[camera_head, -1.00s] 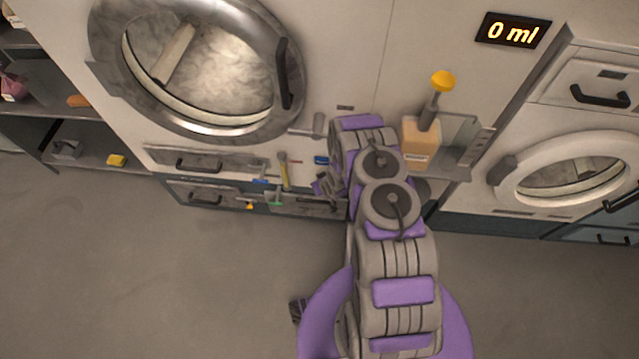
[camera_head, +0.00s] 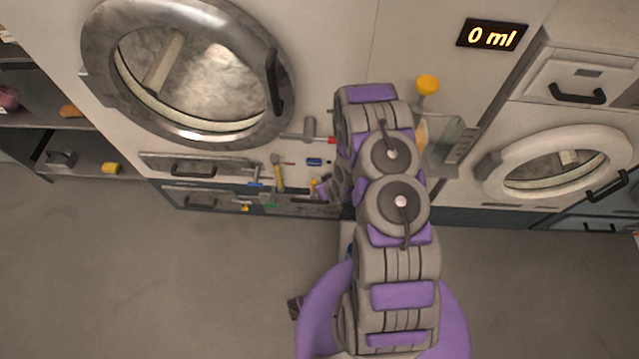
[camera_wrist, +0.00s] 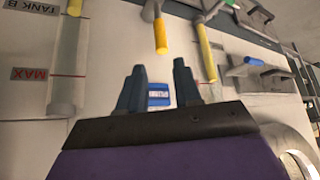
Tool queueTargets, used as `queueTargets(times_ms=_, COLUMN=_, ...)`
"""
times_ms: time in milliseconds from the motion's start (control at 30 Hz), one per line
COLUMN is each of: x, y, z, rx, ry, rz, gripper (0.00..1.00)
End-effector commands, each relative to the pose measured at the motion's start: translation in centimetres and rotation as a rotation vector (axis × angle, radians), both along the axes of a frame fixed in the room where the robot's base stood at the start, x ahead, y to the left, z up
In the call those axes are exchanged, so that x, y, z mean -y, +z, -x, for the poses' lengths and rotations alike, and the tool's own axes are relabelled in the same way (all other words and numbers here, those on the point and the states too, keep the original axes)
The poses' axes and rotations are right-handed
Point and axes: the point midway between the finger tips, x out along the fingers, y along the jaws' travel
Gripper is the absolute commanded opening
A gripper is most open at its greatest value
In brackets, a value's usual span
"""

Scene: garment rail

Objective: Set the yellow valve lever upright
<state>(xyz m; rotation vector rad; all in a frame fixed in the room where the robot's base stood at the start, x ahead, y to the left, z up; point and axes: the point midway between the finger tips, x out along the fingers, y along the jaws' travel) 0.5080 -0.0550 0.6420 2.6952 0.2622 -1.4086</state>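The yellow valve lever (camera_head: 279,178) is on the lower front panel in the head view, left of my arm. A grey round part shows at its upper end, and the lever slants slightly. In the wrist view a long yellow handle (camera_wrist: 207,54), which looks like this lever, is beyond and right of my gripper's fingers. My gripper (camera_wrist: 158,88) has its two fingers apart, with nothing held between them. A small blue labelled part (camera_wrist: 158,96) on the panel shows in the gap behind. In the head view my gripper is mostly hidden by my arm.
A shorter orange-yellow handle (camera_wrist: 160,36) and a blue handle (camera_wrist: 254,61) flank the long one. A clear tube (camera_wrist: 66,75) with a MAX mark is at left. The washer door (camera_head: 190,75) and a yellow-capped bottle (camera_head: 427,85) are above.

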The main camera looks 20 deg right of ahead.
Motion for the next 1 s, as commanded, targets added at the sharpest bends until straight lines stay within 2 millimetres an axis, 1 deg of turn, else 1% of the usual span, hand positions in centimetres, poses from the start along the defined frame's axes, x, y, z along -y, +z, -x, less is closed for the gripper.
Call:
queueTargets(times_ms=33, x=0.1, y=0.7, z=0.4, rx=-0.001, ry=-0.001, rz=0.0, gripper=0.34)
queueTargets(times_ms=100, x=0.2, y=1.3, z=0.9, rx=-0.003, ry=-0.002, rz=-0.001, gripper=0.34)
queueTargets(times_ms=267, x=0.3, y=2.0, z=1.5, rx=-0.003, ry=0.0, rz=-0.001, gripper=0.34)
queueTargets(times_ms=1000, x=0.3, y=2.1, z=1.6, rx=-0.002, ry=0.001, rz=0.0, gripper=0.34)
